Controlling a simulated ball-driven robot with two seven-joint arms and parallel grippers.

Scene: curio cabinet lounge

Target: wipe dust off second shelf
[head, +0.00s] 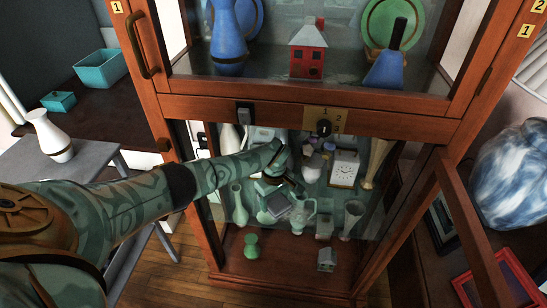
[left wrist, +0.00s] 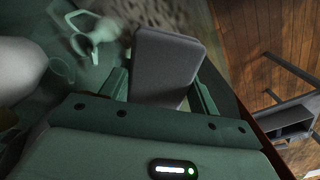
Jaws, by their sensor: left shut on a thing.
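My left gripper (head: 275,192) reaches into the lower part of the wooden cabinet (head: 215,250). It is shut on a grey, flat, round-cornered block (head: 278,204), perhaps a duster or sponge. The block (left wrist: 165,65) stands between the two fingers in the left wrist view. The glass shelf (left wrist: 95,75) lies beneath it, with a mottled grey-brown patch (left wrist: 155,12) that looks like dust just beyond the block. I cannot tell whether the block touches the shelf. My arm hides part of the shelf in the head view. My right gripper is not in view.
Around my gripper stand a pale green vase (head: 239,207), a glass pitcher (head: 302,216), a glass vase (head: 352,218) and a white clock (head: 344,168). A green goblet (head: 251,246) and a small house (head: 326,259) stand lower down. An open door frame (head: 478,225) is at right.

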